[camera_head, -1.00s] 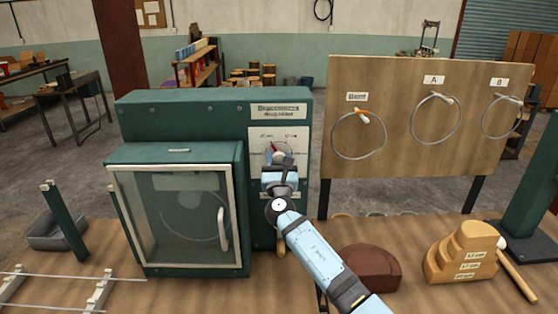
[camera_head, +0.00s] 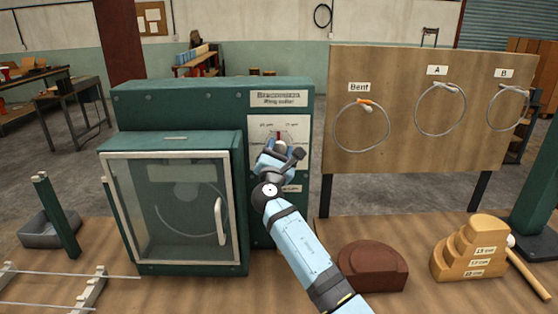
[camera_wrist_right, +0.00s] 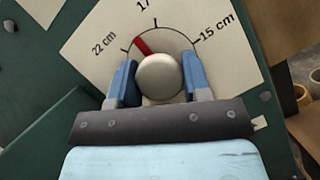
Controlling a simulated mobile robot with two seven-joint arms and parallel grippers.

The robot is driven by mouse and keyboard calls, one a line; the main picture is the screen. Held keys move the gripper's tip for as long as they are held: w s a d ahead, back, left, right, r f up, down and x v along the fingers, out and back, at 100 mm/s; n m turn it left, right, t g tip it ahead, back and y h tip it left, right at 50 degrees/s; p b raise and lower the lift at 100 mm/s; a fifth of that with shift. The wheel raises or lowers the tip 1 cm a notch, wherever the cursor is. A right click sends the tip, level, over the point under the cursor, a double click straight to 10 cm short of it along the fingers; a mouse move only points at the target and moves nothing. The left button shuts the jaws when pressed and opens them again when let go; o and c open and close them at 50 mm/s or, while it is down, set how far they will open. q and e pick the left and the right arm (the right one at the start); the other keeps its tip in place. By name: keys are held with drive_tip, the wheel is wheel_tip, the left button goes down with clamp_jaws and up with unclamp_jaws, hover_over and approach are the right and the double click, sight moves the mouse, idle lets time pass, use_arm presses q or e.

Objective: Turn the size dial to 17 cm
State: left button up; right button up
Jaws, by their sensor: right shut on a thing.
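The size dial (camera_wrist_right: 160,78) is a round pale knob with a red pointer on a white scale plate (camera_wrist_right: 95,30). In the right wrist view the plate reads 22 cm, 17 and 15 cm, and the red pointer lies between the 22 cm and 17 marks. My right gripper (camera_wrist_right: 157,82) is shut on the knob, with one blue finger on each side. In the head view my right gripper (camera_head: 281,152) is at the plate on the front of the green machine (camera_head: 215,97) and partly hides the dial. My left gripper is not in view.
A glass-fronted door (camera_head: 180,215) with a white handle is left of the dial. A board (camera_head: 400,160) with hanging rings stands to the right. A brown block (camera_head: 372,268) and a stepped wooden block (camera_head: 470,250) with a mallet are on the bench.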

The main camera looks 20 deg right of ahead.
drive_tip(key=m, duration=0.1)
drive_tip(key=m+b, duration=0.1)
drive_tip(key=shift+f+m+g+h, duration=0.2)
drive_tip(key=shift+m+g+h, duration=0.1)
drive_tip(key=shift+g+h, duration=0.1)
drive_tip(key=m+g+b, duration=0.1)
drive_tip(key=m, duration=0.2)
drive_tip(key=shift+r+h+b, duration=0.1)
drive_tip(key=shift+h+b, duration=0.2)
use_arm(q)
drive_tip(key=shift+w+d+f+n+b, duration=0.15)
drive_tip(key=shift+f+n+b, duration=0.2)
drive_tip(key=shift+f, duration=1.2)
use_arm(e)
drive_tip(key=shift+m+g, duration=0.5)
drive_tip(key=shift+m, duration=0.5)
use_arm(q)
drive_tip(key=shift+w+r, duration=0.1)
use_arm(e)
drive_tip(key=shift+r+m, duration=0.1)
drive_tip(key=shift+m, duration=0.2)
drive_tip(key=o, duration=0.9)
